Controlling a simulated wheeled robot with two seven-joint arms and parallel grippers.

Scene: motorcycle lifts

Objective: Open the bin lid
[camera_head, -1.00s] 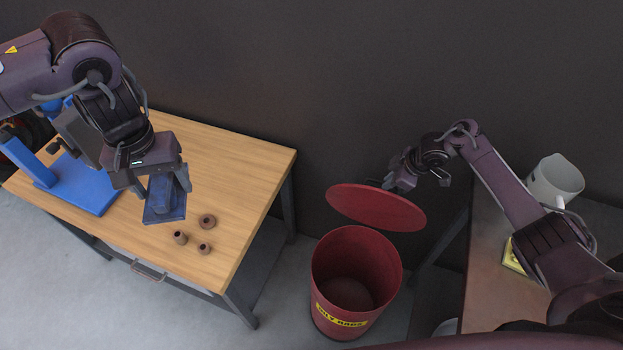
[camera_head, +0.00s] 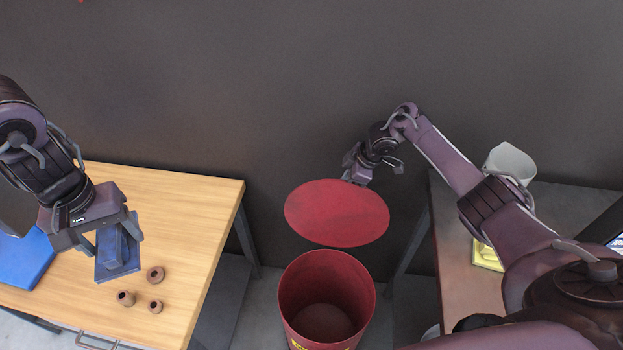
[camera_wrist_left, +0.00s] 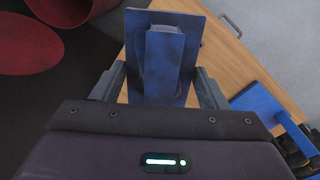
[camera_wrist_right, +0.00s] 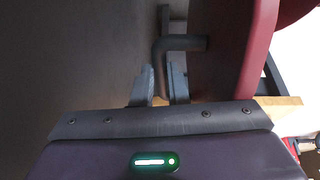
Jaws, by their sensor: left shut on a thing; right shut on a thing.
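The red bin (camera_head: 285,300) stands on the floor between the two tables, and its mouth is uncovered. Its red lid (camera_head: 336,213) is tilted up behind and above the mouth, with its broad face towards my head camera. My right gripper (camera_head: 358,176) is at the lid's upper edge. In the right wrist view, my right gripper (camera_wrist_right: 164,85) is shut on a grey bent handle (camera_wrist_right: 180,43) beside the lid (camera_wrist_right: 258,50). My left gripper (camera_head: 104,238) is shut on a blue block with a flat plate (camera_wrist_left: 165,55), over the wooden table; I cannot tell whether it touches the tabletop.
The wooden table (camera_head: 190,215) on the left holds several small brown round parts (camera_head: 155,274) near the blue block. The right table (camera_head: 455,270) holds a white jug (camera_head: 510,163) and a yellow item (camera_head: 487,256). A dark wall (camera_head: 250,80) stands close behind the lid.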

